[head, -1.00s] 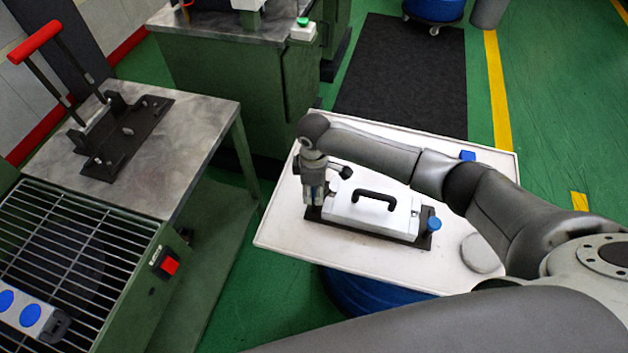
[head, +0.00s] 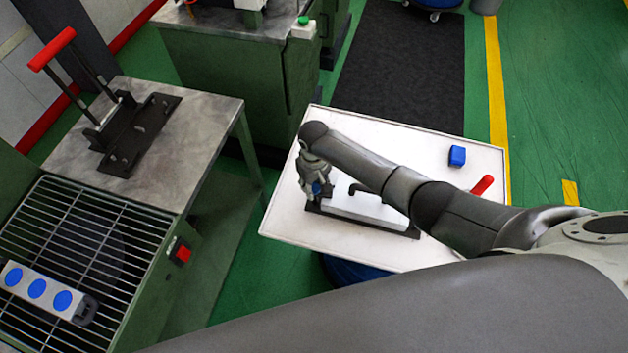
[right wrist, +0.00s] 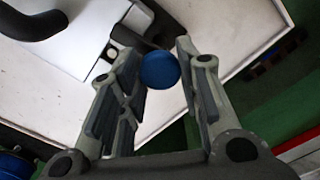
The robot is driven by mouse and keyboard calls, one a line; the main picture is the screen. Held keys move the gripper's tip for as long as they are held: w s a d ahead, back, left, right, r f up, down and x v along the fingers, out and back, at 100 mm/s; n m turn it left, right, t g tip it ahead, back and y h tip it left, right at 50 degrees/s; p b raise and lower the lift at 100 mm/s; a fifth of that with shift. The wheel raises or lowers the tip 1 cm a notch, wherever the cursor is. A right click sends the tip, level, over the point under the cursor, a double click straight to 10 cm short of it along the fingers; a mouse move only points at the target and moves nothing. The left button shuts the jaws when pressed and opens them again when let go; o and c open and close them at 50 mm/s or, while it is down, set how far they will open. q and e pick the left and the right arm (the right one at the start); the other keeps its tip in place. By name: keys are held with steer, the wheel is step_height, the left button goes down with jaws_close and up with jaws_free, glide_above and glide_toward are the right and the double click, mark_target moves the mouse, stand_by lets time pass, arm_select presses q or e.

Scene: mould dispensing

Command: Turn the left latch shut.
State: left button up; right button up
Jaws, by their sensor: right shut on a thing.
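The mould (head: 368,209) lies on the white tabletop, with a white lid, a black handle and a dark base. The left latch, a round blue knob (right wrist: 160,70), sits at the mould's left end; a bit of its blue shows in the head view (head: 317,188). My right gripper (head: 316,191) points down over that end and is shut on the left latch. In the right wrist view the knob lies between its fingertips. The knob's turn angle is hard to tell. The mould's right end is hidden behind my right arm. My left gripper is not in view.
The white table (head: 283,215) also bears a blue block (head: 457,156) and a red handle (head: 482,185), partly behind my arm. At left stand a bench with a red-handled press (head: 135,130) and a grille with a blue-capped strip (head: 38,291). Green floor separates them.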

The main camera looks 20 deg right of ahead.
mark_target(314, 188)
steer(key=shift+r+m+p, duration=0.1)
steer(key=shift+m+p, duration=0.2)
steer(key=shift+m, duration=0.2)
stand_by(0.3)
steer(key=o, duration=1.1)
steer(key=shift+c, duration=0.2)
step_height(314, 188, up, 12)
